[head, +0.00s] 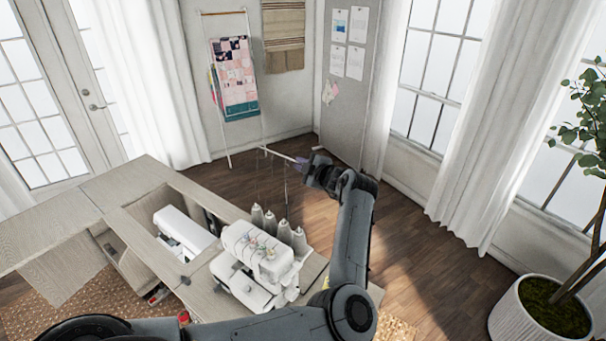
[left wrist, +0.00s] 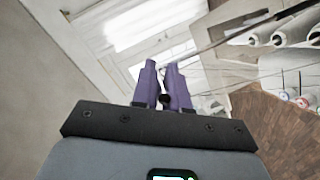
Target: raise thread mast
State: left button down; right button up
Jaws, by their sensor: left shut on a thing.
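The thread mast (head: 285,187) stands upright behind the white serger (head: 257,252) in the head view, a thin pole with a pale crossbar (head: 277,154) at its top. Fine threads hang from the crossbar toward the grey thread cones (head: 271,221). My left gripper (head: 301,164) is at the right end of the crossbar, with its purple fingers shut on the mast. In the left wrist view the gripper (left wrist: 164,72) has its fingers close together, with a dark rod running to the upper right. The exact contact is partly hidden. My right gripper is not in view.
The serger sits on the wooden sewing cabinet (head: 137,192), beside a second white machine (head: 184,232) in its opening. A quilt rack (head: 234,78) stands behind, and a potted plant (head: 541,312) stands at right. The floor right of my arm is clear.

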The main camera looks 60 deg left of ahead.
pick_arm(q)
jog(key=shift+s+a+r, duration=0.2)
jog(key=shift+a+r, duration=0.05)
jog(key=shift+r, duration=0.1)
jog(key=c, duration=1.5)
grip_release()
jog(key=shift+c, duration=0.2)
jog(key=o, duration=0.3)
jog(key=shift+a+r, duration=0.1)
jog(key=shift+a, duration=0.05)
jog(key=shift+d, duration=0.2)
jog(key=shift+b+v, duration=1.3)
jog(key=shift+v, duration=4)
